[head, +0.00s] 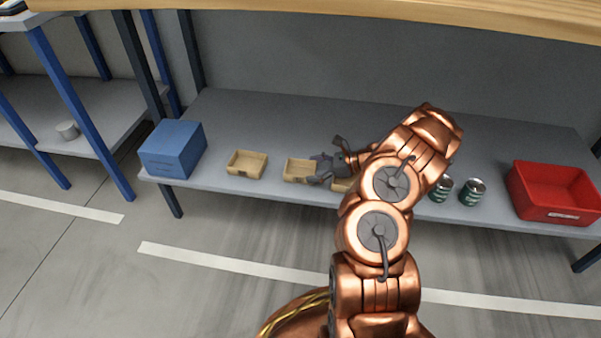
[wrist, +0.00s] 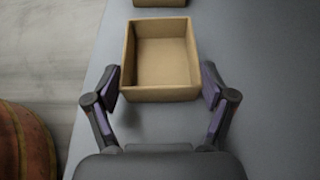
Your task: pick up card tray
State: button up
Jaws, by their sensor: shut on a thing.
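Three open tan card trays are in the head view: a left one (head: 247,164), a middle one (head: 298,171) and a right one (head: 343,185) partly hidden by my arm. My gripper (head: 317,168) is at the right end of the middle tray. In the wrist view that tray (wrist: 162,95) is empty, with my gripper's fingers (wrist: 161,82) shut on its near end, one finger at each side. A second tray (wrist: 160,3) shows beyond it at the top edge. I cannot tell whether the held tray is clear of the shelf.
The trays are on a grey shelf (head: 270,125). A blue box (head: 172,149) stands at its left end. Two green cans (head: 472,192) and a red bin (head: 553,192) are at the right. A wooden top (head: 350,15) overhangs the shelf.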

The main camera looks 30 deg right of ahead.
jog(key=shift+c, duration=0.7)
